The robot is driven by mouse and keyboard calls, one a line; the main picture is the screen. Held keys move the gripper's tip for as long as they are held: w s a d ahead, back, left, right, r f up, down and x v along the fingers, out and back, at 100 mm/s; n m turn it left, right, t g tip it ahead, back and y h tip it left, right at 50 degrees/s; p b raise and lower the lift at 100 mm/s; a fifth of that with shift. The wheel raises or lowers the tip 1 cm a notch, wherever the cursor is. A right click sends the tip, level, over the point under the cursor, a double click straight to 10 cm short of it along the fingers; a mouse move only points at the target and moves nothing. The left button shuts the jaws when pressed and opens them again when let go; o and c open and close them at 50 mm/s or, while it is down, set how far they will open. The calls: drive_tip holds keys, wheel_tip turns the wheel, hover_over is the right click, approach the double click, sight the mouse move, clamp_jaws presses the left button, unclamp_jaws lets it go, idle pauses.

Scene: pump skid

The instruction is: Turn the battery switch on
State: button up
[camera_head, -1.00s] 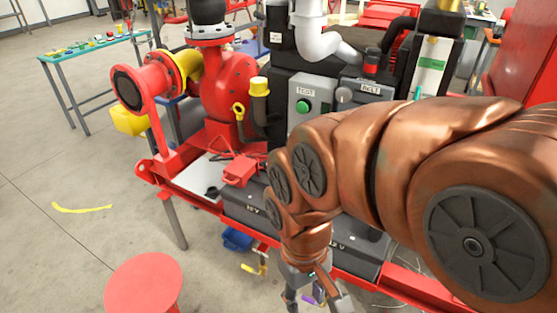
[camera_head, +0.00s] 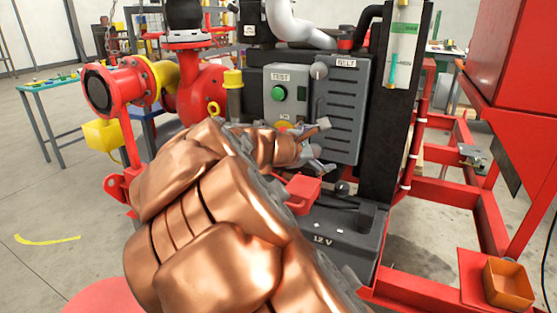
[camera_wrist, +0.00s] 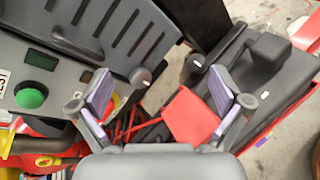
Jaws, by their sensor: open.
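My gripper (camera_head: 325,146) is open and empty in front of the lower part of the grey belt guard. Its two fingers with purple pads stand wide apart in the wrist view (camera_wrist: 160,95). Another grey knob (camera_head: 319,71) is at the guard's top left. No readable battery-switch label shows.
A red terminal cover (camera_head: 303,190) sits on the battery close under my gripper, and shows near the right finger (camera_wrist: 190,117). The test box with a green button (camera_head: 278,93) is left of the guard. Red frame rails (camera_head: 440,205) and an orange bin (camera_head: 508,283) are at right.

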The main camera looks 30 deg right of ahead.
drive_tip(key=w+a+f+n+t+h+b, duration=0.1)
drive_tip(key=w+a+f+n+t+b, duration=0.2)
drive_tip(key=w+n, duration=0.45)
drive_tip(key=w+a+f+n+t+h+b, duration=0.1)
drive_tip(key=w+f+n+t+b, duration=0.25)
drive_tip(key=w, duration=0.65)
drive_tip(key=shift+n, duration=0.4)
drive_tip(key=shift+s+r+b+x, duration=0.15)
drive_tip(key=shift+b+x, duration=0.3)
drive_tip(key=shift+x, duration=1.35)
drive_tip(key=shift+s+r+b+x, duration=0.15)
drive_tip(key=shift+b+x, duration=0.3)
drive_tip(key=shift+x, duration=1.35)
drive_tip(key=c, duration=1.2)
